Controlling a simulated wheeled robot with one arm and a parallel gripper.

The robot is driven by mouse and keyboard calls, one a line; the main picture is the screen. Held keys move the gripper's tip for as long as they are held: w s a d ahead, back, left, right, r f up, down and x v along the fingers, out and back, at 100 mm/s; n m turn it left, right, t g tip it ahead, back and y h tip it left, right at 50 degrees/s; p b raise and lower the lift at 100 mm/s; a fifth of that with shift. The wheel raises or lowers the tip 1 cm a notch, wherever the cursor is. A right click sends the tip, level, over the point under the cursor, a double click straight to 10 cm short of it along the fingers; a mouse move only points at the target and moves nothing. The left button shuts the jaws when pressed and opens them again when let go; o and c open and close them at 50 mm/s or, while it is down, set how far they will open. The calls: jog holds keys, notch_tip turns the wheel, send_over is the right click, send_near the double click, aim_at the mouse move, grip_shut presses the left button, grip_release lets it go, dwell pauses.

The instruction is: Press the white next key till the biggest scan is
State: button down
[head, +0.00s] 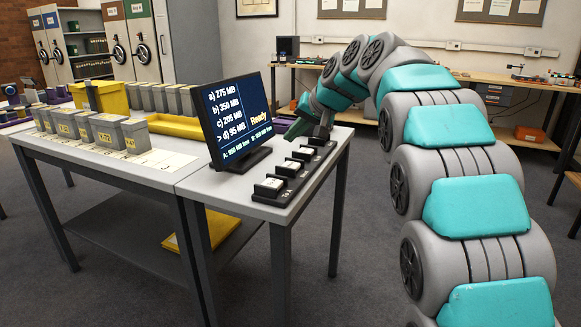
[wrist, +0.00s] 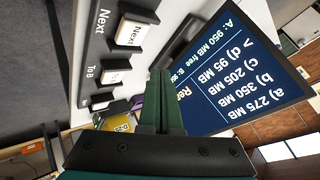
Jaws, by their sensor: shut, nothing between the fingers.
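The white next key (wrist: 128,33) shows near the top of the wrist view, with "Next" printed on its cap and on the black strip beside it. A "To B" key (wrist: 116,76) sits beside it. In the head view the key row (head: 289,168) runs along the table's right end. The screen (head: 238,118) lists a) 275 MB, b) 350 MB, c) 205 MB and d) 95 MB; the ">" marker is at d, with "Ready" in yellow. My gripper (head: 291,135) is shut and empty, around the row's far end; its green fingers (wrist: 160,74) appear apart from the next key.
The screen stands close behind the key row. Grey boxes (head: 105,130) line the table's left part, near a yellow tray (head: 178,126) and a yellow bin (head: 112,97). A workbench (head: 480,75) stands at the back. Open floor lies right of the table.

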aim_at(292, 166)
jog(key=shift+f+b, duration=1.45)
jog(key=shift+f, duration=0.9)
jog(key=shift+f, duration=0.35)
jog(key=shift+f+b, duration=0.55)
jog(key=shift+b, duration=0.05)
dwell(1.0)
jog(key=shift+r, duration=0.15)
jog(key=shift+r+p, duration=0.65)
jog(key=shift+r, duration=0.1)
jog(key=shift+r+p, duration=1.75)
jog(key=shift+r, duration=0.8)
